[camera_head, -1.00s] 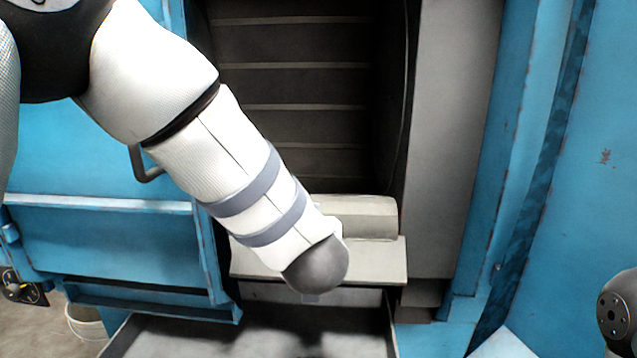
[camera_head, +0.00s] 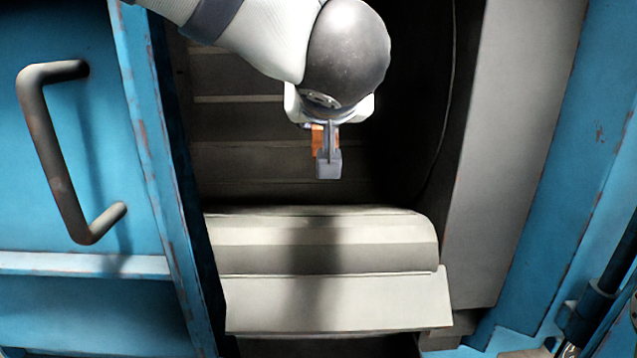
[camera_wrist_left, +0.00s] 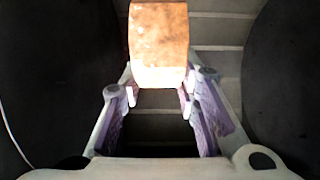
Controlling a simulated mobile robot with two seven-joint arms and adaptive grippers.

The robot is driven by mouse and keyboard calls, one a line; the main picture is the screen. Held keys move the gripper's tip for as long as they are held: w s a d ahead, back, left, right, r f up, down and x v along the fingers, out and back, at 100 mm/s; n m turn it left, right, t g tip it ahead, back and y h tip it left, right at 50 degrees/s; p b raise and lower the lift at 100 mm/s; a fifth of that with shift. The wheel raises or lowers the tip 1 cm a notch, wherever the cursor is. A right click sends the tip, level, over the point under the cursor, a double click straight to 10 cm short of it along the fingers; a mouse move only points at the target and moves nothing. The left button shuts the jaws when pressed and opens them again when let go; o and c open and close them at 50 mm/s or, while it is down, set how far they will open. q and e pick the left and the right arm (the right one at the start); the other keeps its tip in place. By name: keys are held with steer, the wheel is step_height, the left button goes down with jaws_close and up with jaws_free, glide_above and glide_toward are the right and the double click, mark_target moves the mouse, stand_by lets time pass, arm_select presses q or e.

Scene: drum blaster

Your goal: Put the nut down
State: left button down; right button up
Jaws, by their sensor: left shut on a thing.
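My left gripper (camera_head: 327,165) hangs in the dark opening of the blue machine, above the pale ledge, in the head view. It is shut on the nut (camera_head: 317,141), an orange-brown, rusty-looking piece that shows partly behind the fingers. In the left wrist view the nut (camera_wrist_left: 159,45) is a bright orange block at the top, at the far end of the gripper fingers (camera_wrist_left: 160,90). The slatted inner surface lies behind it. My right gripper does not show.
The pale rounded ledge (camera_head: 330,258) lies below the gripper. Dark slats (camera_head: 240,130) line the opening. A blue door with a grey handle (camera_head: 55,165) stands at the left, and a grey panel (camera_head: 505,150) and blue frame border the right.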

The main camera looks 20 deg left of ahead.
arm_select(q)
steer(key=w+a+f, duration=0.4)
steer(key=w+f, duration=0.5)
steer(key=f, duration=0.2)
steer(key=shift+w+a+f, duration=0.15)
steer(key=shift+w+a, duration=0.2)
steer(key=shift+f, duration=0.55)
steer(key=shift+f, duration=0.1)
steer(key=c, duration=1.2)
jaws_free()
